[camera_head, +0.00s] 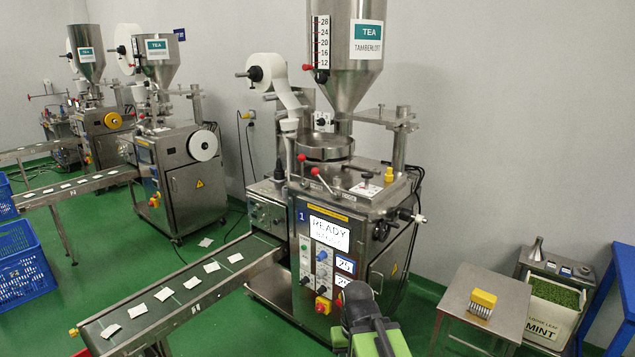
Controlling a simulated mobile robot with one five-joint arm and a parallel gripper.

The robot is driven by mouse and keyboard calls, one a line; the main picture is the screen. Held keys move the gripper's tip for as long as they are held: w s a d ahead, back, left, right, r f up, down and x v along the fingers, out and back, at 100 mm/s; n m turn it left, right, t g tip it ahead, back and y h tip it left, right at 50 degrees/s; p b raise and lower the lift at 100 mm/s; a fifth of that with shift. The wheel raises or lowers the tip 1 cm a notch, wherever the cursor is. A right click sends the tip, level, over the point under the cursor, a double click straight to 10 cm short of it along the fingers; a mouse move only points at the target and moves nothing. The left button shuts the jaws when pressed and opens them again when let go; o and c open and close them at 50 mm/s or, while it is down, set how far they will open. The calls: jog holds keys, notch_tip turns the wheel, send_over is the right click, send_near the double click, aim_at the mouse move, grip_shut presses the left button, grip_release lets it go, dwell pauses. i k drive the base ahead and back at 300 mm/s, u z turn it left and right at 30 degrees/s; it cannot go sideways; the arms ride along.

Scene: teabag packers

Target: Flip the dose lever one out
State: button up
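The nearest tea packing machine (375,240) stands in the middle, with a blue "1" on its panel and a screen (328,232) reading READY. I cannot tell which is dose lever one. A red pointer (308,67) sits beside the hopper's number scale (321,42). My gripper (357,293) is low in front of the panel, apart from the levers; its fingers cannot be made out.
A conveyor (190,290) with several white teabags runs to the lower left. A small steel table (485,300) with a yellow-topped block (483,298) stands right, beside a MINT bin (550,310). More packing machines (180,170) stand behind left. Green floor lies open between them.

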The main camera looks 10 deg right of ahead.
aim_at(315, 172)
jog(key=z, duration=0.3)
jog(key=i, duration=1.65)
jog(key=u, duration=4.4)
jog(key=i, duration=0.1)
jog(key=z, duration=1.5)
jog(key=k, duration=0.95)
jog(key=z, duration=0.05)
jog(key=i, duration=0.85)
jog(key=z, duration=0.05)
